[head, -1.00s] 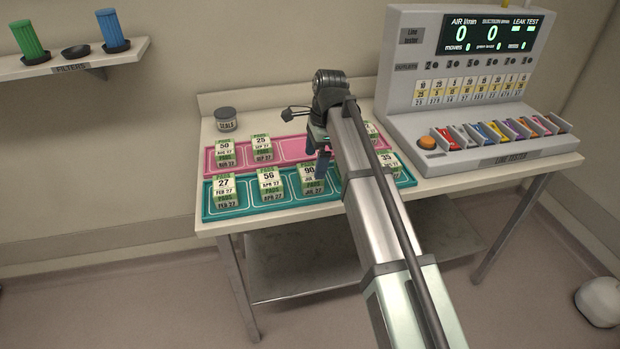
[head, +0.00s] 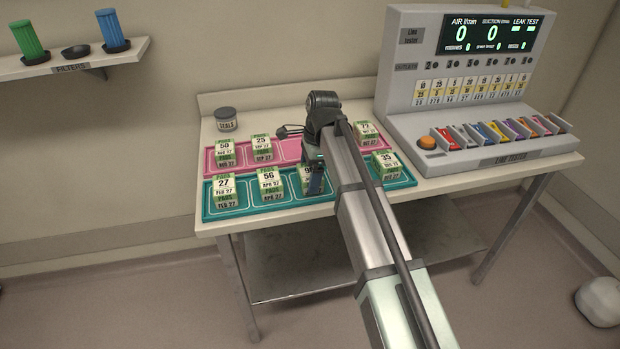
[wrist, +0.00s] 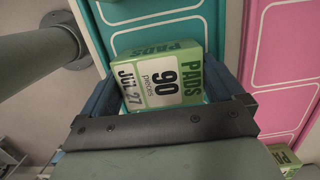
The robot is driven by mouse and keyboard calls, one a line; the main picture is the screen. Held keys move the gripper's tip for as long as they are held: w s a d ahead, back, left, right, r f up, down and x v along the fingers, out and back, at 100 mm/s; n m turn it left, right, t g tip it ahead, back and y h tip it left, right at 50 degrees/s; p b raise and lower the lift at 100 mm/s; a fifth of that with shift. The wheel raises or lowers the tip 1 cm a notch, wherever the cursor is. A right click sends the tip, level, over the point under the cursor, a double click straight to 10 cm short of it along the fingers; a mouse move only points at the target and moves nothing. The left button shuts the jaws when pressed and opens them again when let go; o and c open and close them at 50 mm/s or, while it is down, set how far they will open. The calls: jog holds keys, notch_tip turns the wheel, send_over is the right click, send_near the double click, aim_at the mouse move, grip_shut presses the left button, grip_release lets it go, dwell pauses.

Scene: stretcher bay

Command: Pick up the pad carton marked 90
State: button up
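The pad carton marked 90 is white and green and stands in the teal tray (head: 232,208). In the head view the carton (head: 307,172) is partly hidden behind my gripper (head: 315,178). In the wrist view the carton (wrist: 163,80) shows its 90 and JUL 27 label between the two blue fingers of my gripper (wrist: 165,85). The fingers are apart, one on each side of the carton, with a narrow gap visible at the right side. Contact at the left finger is hard to tell. The carton appears to rest on the tray.
Cartons marked 27 (head: 224,184), 56 (head: 269,181) and 35 (head: 386,162) share the teal tray. The pink tray (head: 287,150) behind holds cartons 50 (head: 225,151), 25 (head: 262,147) and 72 (head: 366,131). A line tester (head: 460,110) stands right, a seals jar (head: 226,119) back left.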

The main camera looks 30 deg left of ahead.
jog(key=shift+c, duration=1.4)
jog(key=shift+r, duration=0.1)
